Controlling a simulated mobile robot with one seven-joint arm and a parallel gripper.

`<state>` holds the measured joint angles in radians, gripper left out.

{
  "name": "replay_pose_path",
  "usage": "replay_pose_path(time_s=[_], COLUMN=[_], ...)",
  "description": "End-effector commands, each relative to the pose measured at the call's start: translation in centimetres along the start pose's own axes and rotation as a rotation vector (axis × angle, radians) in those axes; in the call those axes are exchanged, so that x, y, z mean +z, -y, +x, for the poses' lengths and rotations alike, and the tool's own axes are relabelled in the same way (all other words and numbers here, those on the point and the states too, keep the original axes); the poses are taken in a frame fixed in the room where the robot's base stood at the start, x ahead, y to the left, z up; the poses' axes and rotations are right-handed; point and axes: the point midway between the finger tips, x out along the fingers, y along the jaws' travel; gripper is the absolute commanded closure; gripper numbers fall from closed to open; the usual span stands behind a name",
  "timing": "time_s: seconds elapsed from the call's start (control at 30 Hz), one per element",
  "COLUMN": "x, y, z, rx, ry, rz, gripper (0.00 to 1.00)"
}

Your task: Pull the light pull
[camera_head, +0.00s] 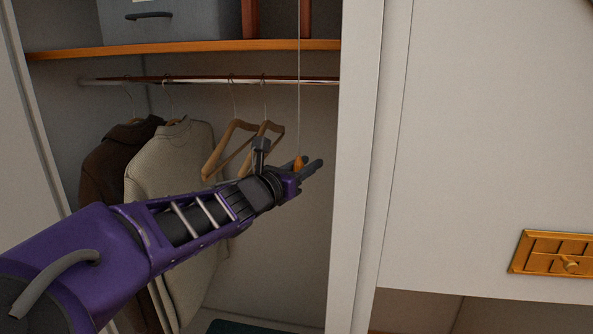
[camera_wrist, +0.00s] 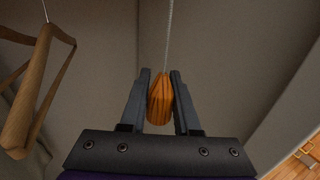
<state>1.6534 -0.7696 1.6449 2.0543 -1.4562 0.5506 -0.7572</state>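The light pull is an orange-brown wooden knob (camera_wrist: 160,100) on a thin pale cord (camera_wrist: 169,35) that hangs from above. In the head view the knob (camera_head: 299,164) hangs inside an open closet, partly hidden by my gripper (camera_head: 312,166). In the wrist view the knob is between the two dark fingers of my gripper (camera_wrist: 160,76). The left finger is close to or touching the knob, and a narrow gap shows on the right, so the gripper does not look closed on it. The cord runs straight up.
Wooden hangers (camera_head: 228,150) and two garments (camera_head: 170,160) hang from a rail (camera_head: 200,80) left of my gripper. A shelf (camera_head: 190,47) with a grey box (camera_head: 165,20) is above. The closet's white right side panel (camera_head: 355,170) stands close right. A brass vent plate (camera_head: 555,254) is further right.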

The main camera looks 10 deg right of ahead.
Motion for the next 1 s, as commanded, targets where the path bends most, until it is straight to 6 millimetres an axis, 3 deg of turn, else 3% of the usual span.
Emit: replay_pose_path(time_s=[0.07,1.0], x=[0.0,-2.0], y=[0.0,0.0], z=[0.0,0.0], rx=[0.000,0.000], ry=[0.000,0.000], rz=[0.000,0.000], gripper=[1.00,1.00])
